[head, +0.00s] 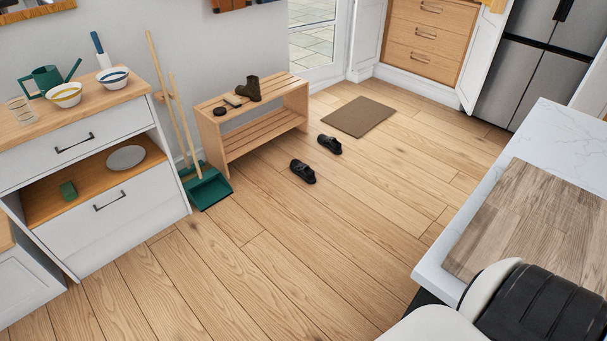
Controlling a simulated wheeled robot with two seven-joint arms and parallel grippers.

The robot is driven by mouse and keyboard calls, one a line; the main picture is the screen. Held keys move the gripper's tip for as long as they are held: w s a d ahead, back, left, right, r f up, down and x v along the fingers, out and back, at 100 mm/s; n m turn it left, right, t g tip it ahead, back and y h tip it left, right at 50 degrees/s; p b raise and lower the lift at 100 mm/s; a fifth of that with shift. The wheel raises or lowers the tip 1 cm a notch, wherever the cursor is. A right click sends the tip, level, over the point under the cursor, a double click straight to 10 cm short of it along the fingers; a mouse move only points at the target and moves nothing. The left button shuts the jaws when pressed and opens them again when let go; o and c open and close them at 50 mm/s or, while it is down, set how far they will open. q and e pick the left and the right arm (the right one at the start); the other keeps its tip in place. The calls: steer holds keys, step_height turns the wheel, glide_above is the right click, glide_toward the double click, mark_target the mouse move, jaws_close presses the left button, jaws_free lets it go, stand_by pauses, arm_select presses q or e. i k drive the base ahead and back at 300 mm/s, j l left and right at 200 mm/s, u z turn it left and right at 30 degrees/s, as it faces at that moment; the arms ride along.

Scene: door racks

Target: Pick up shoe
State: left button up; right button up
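Two black shoes lie apart on the wooden floor in front of a slatted wooden rack. The nearer shoe (303,171) is to the left, and the farther shoe (330,144) is nearer the brown mat. A dark brown boot (249,88) stands upright on top of the wooden rack (262,139). White and black parts of my own body show at the bottom right. No gripper fingers can be seen, and nothing touches the shoes.
A white counter (440,258) with a wooden board (540,220) fills the right side. A green dustpan (208,188) and broom lean left of the rack. A drawer cabinet (100,215) with bowls (65,95) stands at left. The brown mat (358,117) lies behind the shoes. The middle floor is clear.

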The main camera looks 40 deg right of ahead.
mark_target(301, 169)
steer(key=i+j, duration=0.15)
steer(key=i, duration=0.15)
steer(key=i+j, duration=0.15)
steer(key=i, duration=0.2)
steer(key=i+l+z, duration=0.1)
steer(key=i+z, duration=0.65)
steer(key=z, duration=0.2)
steer(key=i+j+z, duration=0.25)
steer(key=i+z, duration=0.2)
steer(key=i+l+z, duration=0.25)
steer(key=i+z, duration=0.9)
steer(key=i, duration=0.25)
steer(key=i+l+u, duration=0.1)
steer(key=i+u, duration=0.4)
steer(key=i+l+u, duration=0.25)
steer(key=i+u, duration=0.25)
steer(key=i+l+u, duration=0.25)
steer(key=l+u, duration=0.2)
